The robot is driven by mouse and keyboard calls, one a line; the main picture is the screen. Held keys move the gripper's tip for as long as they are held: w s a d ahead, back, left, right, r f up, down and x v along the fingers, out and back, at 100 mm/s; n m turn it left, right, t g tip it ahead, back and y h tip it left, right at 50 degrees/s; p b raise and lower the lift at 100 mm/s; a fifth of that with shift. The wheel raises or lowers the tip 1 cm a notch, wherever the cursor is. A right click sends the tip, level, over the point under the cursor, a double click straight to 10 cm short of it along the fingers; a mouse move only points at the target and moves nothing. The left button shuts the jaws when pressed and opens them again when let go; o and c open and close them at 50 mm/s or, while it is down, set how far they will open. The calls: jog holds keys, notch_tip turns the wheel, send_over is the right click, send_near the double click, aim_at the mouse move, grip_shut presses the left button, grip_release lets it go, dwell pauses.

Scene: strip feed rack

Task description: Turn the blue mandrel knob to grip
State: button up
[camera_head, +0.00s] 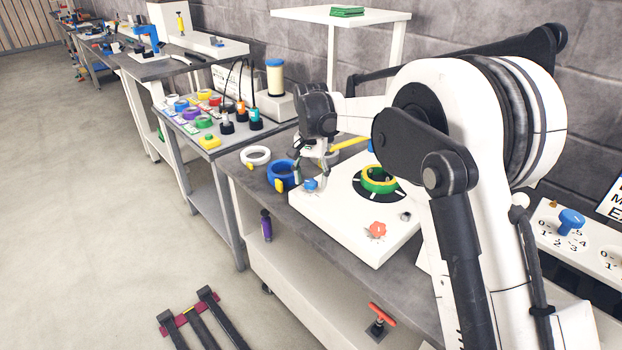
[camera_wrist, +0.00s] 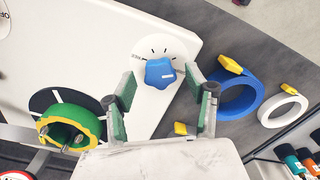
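The blue mandrel knob (camera_head: 310,184) sits on the left side of the white machine top (camera_head: 330,219). My gripper (camera_head: 311,167) is above the knob, pointing down. In the wrist view my gripper (camera_wrist: 161,82) is open, with one green-padded finger on each side of the knob and visible gaps. Contact does not show. The mandrel holds a green and yellow ring (camera_head: 380,180), also in the wrist view (camera_wrist: 68,128).
A red knob (camera_head: 376,230) is on the machine's front corner. A blue strip coil (camera_head: 283,175) and a white coil (camera_head: 255,156) lie on the grey bench left of the machine. A side table (camera_head: 183,132) with colored rolls stands farther left.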

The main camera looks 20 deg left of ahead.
aim_at(310, 181)
notch_tip(310, 181, up, 12)
dwell(0.7)
notch_tip(310, 181, down, 12)
jog(key=n+p, duration=0.4)
jog(key=n, duration=0.8)
jog(key=shift+s, duration=0.15)
dwell(0.3)
jog(key=shift+c, duration=0.3)
